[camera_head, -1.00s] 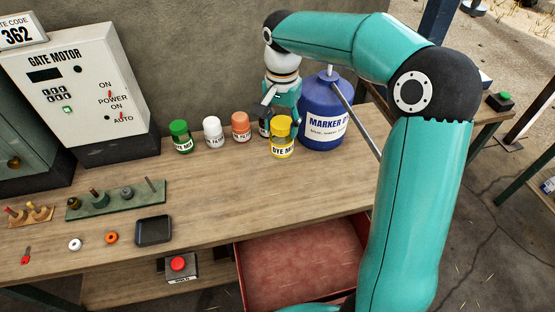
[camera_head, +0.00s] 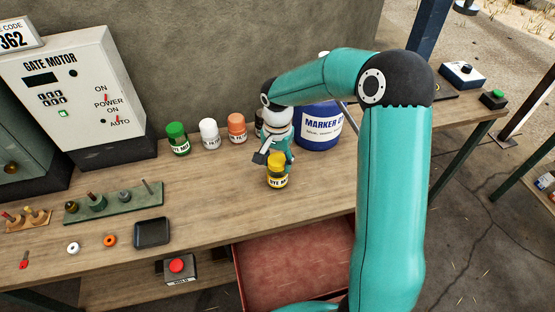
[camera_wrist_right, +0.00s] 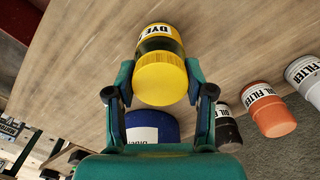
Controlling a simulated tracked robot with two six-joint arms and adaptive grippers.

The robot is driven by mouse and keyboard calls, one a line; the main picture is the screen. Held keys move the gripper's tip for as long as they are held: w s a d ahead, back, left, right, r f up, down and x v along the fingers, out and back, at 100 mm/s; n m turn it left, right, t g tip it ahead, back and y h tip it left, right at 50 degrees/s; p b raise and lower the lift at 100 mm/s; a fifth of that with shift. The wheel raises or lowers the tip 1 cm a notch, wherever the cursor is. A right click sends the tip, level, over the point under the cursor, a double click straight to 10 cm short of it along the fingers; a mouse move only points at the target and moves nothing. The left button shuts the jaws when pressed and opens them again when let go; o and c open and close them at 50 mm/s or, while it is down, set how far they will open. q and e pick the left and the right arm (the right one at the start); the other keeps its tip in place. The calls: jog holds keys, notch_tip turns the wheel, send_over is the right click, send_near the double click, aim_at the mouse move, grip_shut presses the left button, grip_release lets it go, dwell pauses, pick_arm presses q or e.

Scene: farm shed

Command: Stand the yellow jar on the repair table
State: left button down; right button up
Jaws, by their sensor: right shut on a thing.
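The yellow jar (camera_head: 278,180) with a yellow lid is upright in the head view, in front of the row of other jars. Its base is on or just above the wooden table (camera_head: 205,222); I cannot tell which. My right gripper (camera_head: 275,159) is shut on the jar. In the right wrist view, the yellow jar (camera_wrist_right: 162,72) sits between the two fingers of my right gripper (camera_wrist_right: 160,83), its lid towards the camera. My left gripper does not show.
Green (camera_head: 177,140), white (camera_head: 210,134) and orange (camera_head: 237,128) jars stand behind, and a blue drum (camera_head: 318,130) behind right. A black tray (camera_head: 152,233), a tool rack (camera_head: 115,202) and the gate motor box (camera_head: 75,95) are left. A red drawer (camera_head: 290,265) is open in front.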

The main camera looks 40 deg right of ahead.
jog(key=shift+f, duration=0.1)
jog(key=o, duration=1.4)
jog(key=shift+o, duration=0.2)
notch_tip(320, 180, up, 12)
jog(key=p, duration=0.7)
